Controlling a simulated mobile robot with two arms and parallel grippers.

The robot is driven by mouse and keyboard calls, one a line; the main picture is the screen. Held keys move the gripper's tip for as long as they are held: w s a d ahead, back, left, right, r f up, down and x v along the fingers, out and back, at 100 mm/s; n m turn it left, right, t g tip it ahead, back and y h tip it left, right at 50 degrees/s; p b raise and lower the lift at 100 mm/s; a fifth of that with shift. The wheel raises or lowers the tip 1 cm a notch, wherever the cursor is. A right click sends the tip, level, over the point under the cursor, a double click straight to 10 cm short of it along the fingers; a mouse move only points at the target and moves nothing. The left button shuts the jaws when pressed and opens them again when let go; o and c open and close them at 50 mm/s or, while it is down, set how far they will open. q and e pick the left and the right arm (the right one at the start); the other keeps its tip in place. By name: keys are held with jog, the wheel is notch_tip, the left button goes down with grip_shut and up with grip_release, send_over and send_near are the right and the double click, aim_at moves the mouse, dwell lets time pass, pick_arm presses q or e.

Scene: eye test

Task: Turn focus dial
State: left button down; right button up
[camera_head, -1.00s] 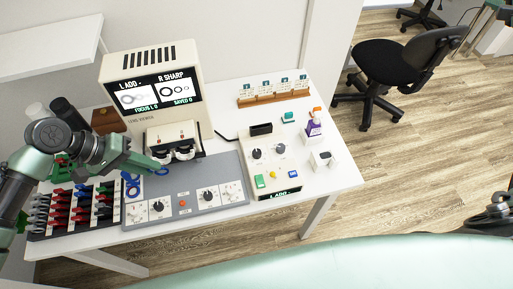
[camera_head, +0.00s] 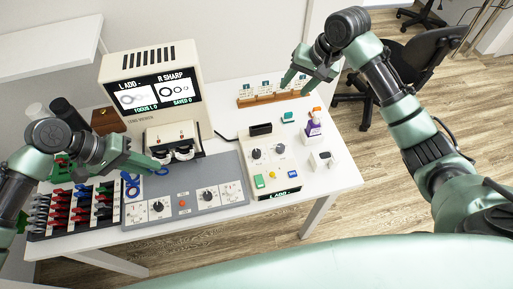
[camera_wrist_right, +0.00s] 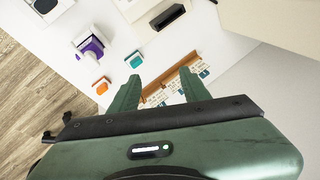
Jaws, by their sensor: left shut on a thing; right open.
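A cream control box (camera_head: 273,182) with two dark dials, a left dial (camera_head: 256,153) and a right dial (camera_head: 280,149), stands right of the grey panel (camera_head: 185,188). The panel carries further dials, including one at its left (camera_head: 158,206) and one near its middle (camera_head: 207,194). I cannot read which is the focus dial. The screen (camera_head: 155,91) shows "L ADD -", "R SHARP" and a focus line. My right gripper (camera_head: 295,87) is open and empty, by the card rack.
The wooden card rack (camera_wrist_right: 185,70) shows near my right fingertips. A rack of coloured lenses (camera_head: 72,212) fills the table's left. A chair is beyond the table.

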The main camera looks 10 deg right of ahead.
aim_at(257, 152)
jog(key=s+a+f+n+g+h, duration=0.25)
jog(key=s+a+n, duration=0.45)
jog(key=a, duration=0.6)
jog(key=shift+g, duration=0.55)
jog(key=f, duration=0.3)
jog(key=s+f, duration=0.1)
jog(key=f, duration=0.3)
jog(key=s+f, duration=0.1)
jog(key=f, duration=0.3)
jog(key=shift+s+a+f, duration=0.1)
jog(key=shift+a+f, duration=0.05)
jog(key=shift+a, duration=0.15)
grip_shut()
